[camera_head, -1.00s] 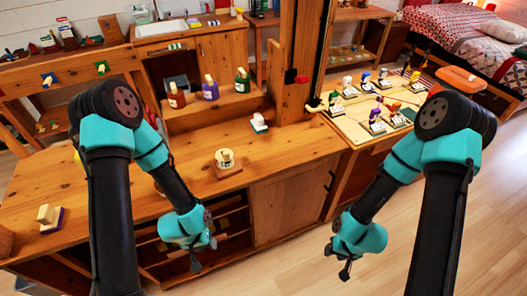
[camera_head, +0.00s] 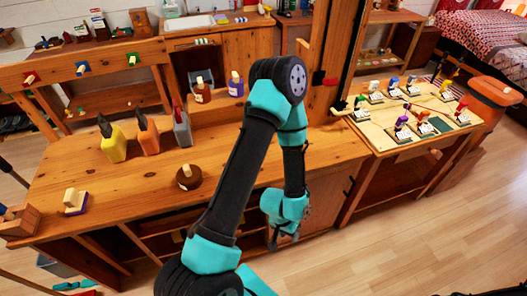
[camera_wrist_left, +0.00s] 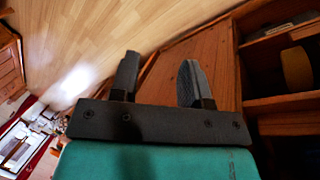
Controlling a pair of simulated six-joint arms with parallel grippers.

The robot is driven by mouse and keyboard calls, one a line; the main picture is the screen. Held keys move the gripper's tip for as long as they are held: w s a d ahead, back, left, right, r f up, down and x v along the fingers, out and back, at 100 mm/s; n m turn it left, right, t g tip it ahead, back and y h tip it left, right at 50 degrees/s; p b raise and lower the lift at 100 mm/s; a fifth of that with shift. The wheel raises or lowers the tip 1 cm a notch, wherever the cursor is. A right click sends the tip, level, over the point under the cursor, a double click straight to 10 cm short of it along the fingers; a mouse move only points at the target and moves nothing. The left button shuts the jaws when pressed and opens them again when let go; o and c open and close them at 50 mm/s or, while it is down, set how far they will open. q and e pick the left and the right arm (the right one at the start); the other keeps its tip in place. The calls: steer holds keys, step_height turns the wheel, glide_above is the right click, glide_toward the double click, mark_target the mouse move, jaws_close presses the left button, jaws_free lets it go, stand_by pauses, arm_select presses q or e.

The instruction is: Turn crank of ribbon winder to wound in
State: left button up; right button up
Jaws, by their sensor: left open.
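A round brown piece with a cream block on top (camera_head: 188,177) sits on the wooden worktop (camera_head: 130,190); it may be the ribbon winder, but I cannot make out a crank. My left gripper (camera_head: 283,240) hangs in front of the worktop's front edge, to the right of and below this piece, and apart from it. In the left wrist view my left gripper (camera_wrist_left: 158,82) is open, with nothing between its fingers; a wooden cabinet and floor lie beyond. My left arm crosses the middle of the head view and hides part of the worktop. My right gripper is out of view.
Yellow (camera_head: 112,144), orange (camera_head: 148,136) and grey (camera_head: 182,129) containers stand toward the worktop's back. A cream block on a purple base (camera_head: 75,202) is at left. A side table (camera_head: 390,140) holds several small figures. A yellow roll (camera_wrist_left: 297,68) lies in the open shelf.

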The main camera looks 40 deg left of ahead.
arm_select(q)
steer(key=shift+o, duration=1)
steer(key=shift+w+a+r, duration=0.15)
steer(key=shift+w, duration=0.05)
steer(key=w+a+r+n+y, duration=0.1)
steer(key=w+a+r+n, duration=0.25)
steer(key=a+r, duration=0.4)
steer(key=w+a+r+n, duration=0.2)
steer(key=a+r+n, duration=0.25)
steer(key=r, duration=0.65)
steer(key=w+a+r+n+y, duration=0.1)
steer(key=w+a+r+n, duration=0.3)
steer(key=r, duration=0.5)
steer(key=s+a+r+n+y, duration=0.1)
steer(key=s+a+r+n, duration=0.1)
steer(key=r, duration=0.4)
steer(key=s+a+r+n, duration=0.3)
steer(key=a+r, duration=0.2)
steer(key=shift+a+r+g+y, duration=0.2)
steer(key=shift+r+g+y, duration=0.2)
